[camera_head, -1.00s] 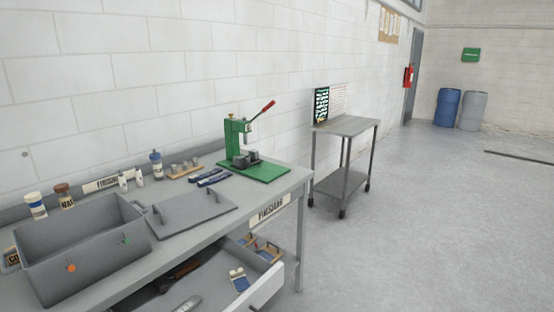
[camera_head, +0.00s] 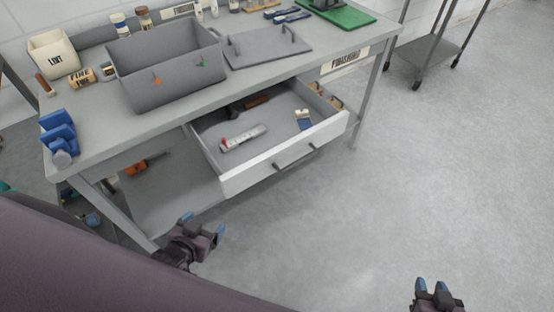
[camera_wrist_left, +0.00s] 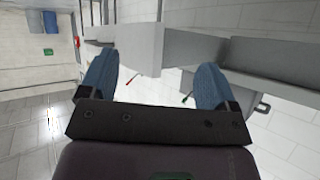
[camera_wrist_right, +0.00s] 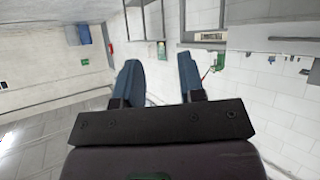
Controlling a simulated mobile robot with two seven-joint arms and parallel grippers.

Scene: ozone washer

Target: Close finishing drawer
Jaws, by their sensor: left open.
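The finishing drawer (camera_head: 250,177) stands pulled out under the grey workbench (camera_head: 135,118) in the head view. It has a white front with a dark bar handle (camera_head: 296,158). A FINISHING label (camera_head: 345,60) is on the bench edge above it. My left gripper (camera_head: 204,224) is open and empty, in front of the bench and left of the drawer front, apart from it. Its spread blue fingers show in the left wrist view (camera_wrist_left: 153,88). My right gripper (camera_head: 431,286) is over the floor at the lower right, well away from the drawer. Its fingers are apart and empty in the right wrist view (camera_wrist_right: 160,82).
The drawer holds a grey-handled tool (camera_head: 243,138), a dark-headed tool and a small blue-and-cream item (camera_head: 303,119). A grey bin (camera_head: 165,75), its lid (camera_head: 268,47) and a blue vise (camera_head: 58,132) are on the bench. The floor (camera_head: 430,170) right of the drawer is clear.

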